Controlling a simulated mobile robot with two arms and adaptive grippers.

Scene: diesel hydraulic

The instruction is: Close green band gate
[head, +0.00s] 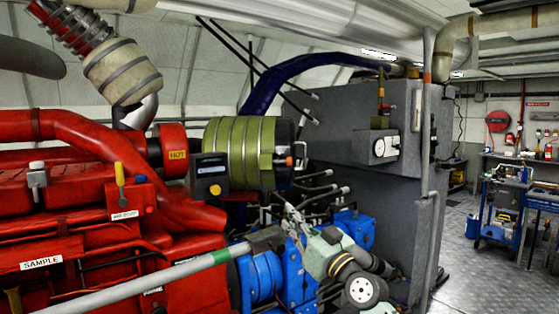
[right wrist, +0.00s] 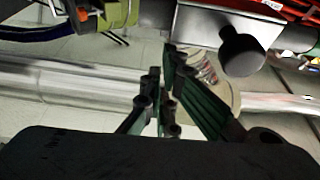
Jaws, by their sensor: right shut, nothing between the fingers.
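A grey pipe with a green band (head: 221,257) runs from the lower left of the head view up toward the middle. A dark grey block (head: 266,239) sits at its upper end, close to my right gripper (head: 290,216). I cannot tell whether they touch. My right gripper shows its dark, green-tinted fingers in the right wrist view (right wrist: 160,105); they are shut and empty. A light grey box with a black round knob (right wrist: 241,51) is beyond them in that view. Which part is the gate's handle is not clear. My left gripper is not in view.
A red engine (head: 80,190) fills the left. An olive banded cylinder (head: 235,153) stands behind the gripper area, with blue machine parts (head: 265,278) below. A tall grey cabinet (head: 340,130) rises behind.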

